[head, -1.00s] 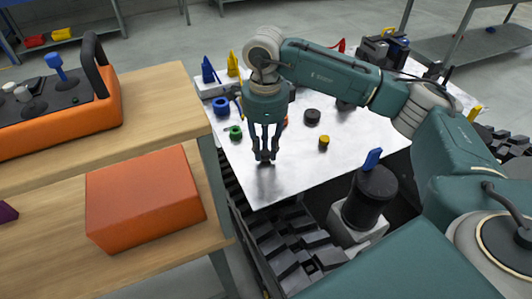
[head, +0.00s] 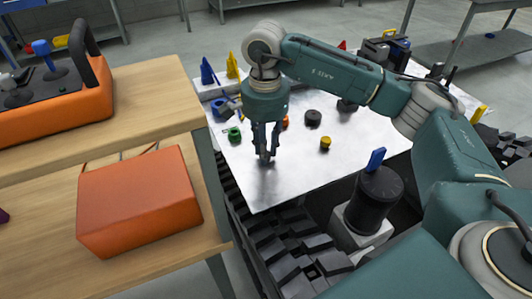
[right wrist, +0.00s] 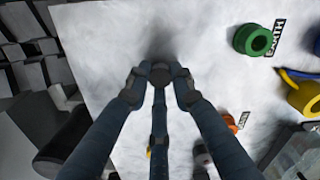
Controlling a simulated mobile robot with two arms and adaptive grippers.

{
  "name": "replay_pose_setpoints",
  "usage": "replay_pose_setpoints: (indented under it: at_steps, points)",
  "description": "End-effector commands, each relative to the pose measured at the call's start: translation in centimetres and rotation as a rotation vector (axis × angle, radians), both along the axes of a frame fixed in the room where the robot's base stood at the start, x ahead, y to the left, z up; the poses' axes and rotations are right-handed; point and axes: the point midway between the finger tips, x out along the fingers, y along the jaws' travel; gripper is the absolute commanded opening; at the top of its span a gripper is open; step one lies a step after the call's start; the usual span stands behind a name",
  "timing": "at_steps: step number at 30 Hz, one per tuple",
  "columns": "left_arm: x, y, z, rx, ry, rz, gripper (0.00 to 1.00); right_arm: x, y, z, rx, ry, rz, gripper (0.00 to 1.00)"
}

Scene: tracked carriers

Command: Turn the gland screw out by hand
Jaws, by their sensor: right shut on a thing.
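My right gripper (head: 265,158) points down over the near left part of the white sheet (head: 300,175). In the right wrist view its fingers close around a small dark round piece (right wrist: 160,73), apparently the gland screw. The fingers hide most of this piece, and its thread cannot be seen. In the head view the fingertips are at or just above the sheet; I cannot tell whether the piece touches it. My left gripper is out of view.
A green ring (head: 234,134), a yellow knob (head: 325,143) and a black knob (head: 313,117) are on the sheet. A black cylinder with a blue lever (head: 375,190) stands at the right. Black track links (head: 290,245) lie below the edge. An orange box (head: 140,205) sits on the left shelf.

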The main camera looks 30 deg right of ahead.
Motion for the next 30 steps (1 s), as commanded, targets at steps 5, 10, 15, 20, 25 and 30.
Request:
replay_pose_setpoints:
  at_steps: [5, 10, 15, 20, 25, 30]
  points:
    - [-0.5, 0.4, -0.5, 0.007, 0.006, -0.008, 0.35, 0.0, -0.3, -0.4, -0.006, 0.003, -0.006, 0.41]
    - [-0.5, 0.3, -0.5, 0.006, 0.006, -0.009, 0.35, 0.0, -0.2, -0.4, -0.004, 0.002, -0.005, 0.41]
    - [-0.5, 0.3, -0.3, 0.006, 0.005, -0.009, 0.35, 0.0, -0.1, -0.4, -0.003, 0.003, -0.196, 0.41]
    - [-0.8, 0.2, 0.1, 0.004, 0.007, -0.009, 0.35, 0.0, -0.1, -0.3, -0.001, 0.004, -0.564, 0.41]
    - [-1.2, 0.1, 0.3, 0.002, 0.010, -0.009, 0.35, 0.0, -0.1, -0.3, -0.002, 0.003, -0.826, 0.41]
    - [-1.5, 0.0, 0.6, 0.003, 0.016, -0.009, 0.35, 0.0, -0.1, -0.2, -0.002, 0.005, -0.987, 0.41]
